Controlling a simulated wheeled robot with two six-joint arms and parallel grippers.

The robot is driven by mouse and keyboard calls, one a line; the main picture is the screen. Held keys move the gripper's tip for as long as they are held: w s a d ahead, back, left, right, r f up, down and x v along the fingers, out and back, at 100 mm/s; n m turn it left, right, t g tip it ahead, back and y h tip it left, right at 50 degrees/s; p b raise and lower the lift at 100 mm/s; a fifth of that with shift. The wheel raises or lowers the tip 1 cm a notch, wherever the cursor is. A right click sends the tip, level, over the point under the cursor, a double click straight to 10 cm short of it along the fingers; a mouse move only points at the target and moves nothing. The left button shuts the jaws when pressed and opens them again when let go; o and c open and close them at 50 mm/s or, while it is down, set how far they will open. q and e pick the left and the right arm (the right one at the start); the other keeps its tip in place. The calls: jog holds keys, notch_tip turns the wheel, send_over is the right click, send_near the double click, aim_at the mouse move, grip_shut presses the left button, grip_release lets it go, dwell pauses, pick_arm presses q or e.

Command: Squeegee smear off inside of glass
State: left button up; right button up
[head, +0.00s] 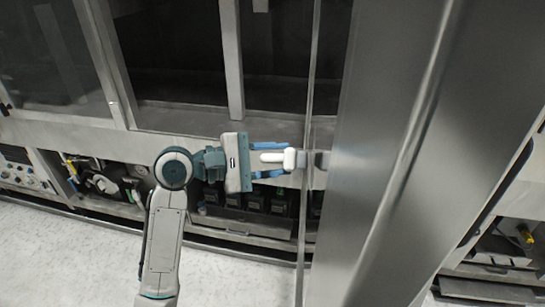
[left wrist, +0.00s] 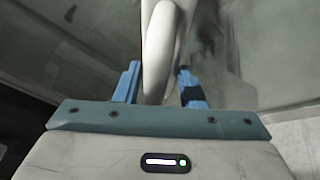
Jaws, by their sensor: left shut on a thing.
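My left gripper (head: 282,159) is shut on the white handle of the squeegee (head: 269,157), which lies between its two blue fingers. The squeegee's wider white end is close to the glass panel (head: 310,80), seen nearly edge-on; I cannot tell whether it touches. In the left wrist view the squeegee's handle (left wrist: 157,45) runs up between the fingers (left wrist: 160,84), and its far end is out of frame. Cloudy grey marks, possibly the smear (left wrist: 222,40), show behind it, but I cannot separate them clearly from reflections. My right gripper is not in view.
A wide metal panel (head: 400,150) stands right of the glass edge. Behind is the machine's front with dark windows (head: 170,50) and an open lower bay with black units (head: 250,200). The pale floor (head: 230,275) is clear at the lower left.

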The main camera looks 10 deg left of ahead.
pick_arm(q)
jog(key=shift+d, duration=0.45)
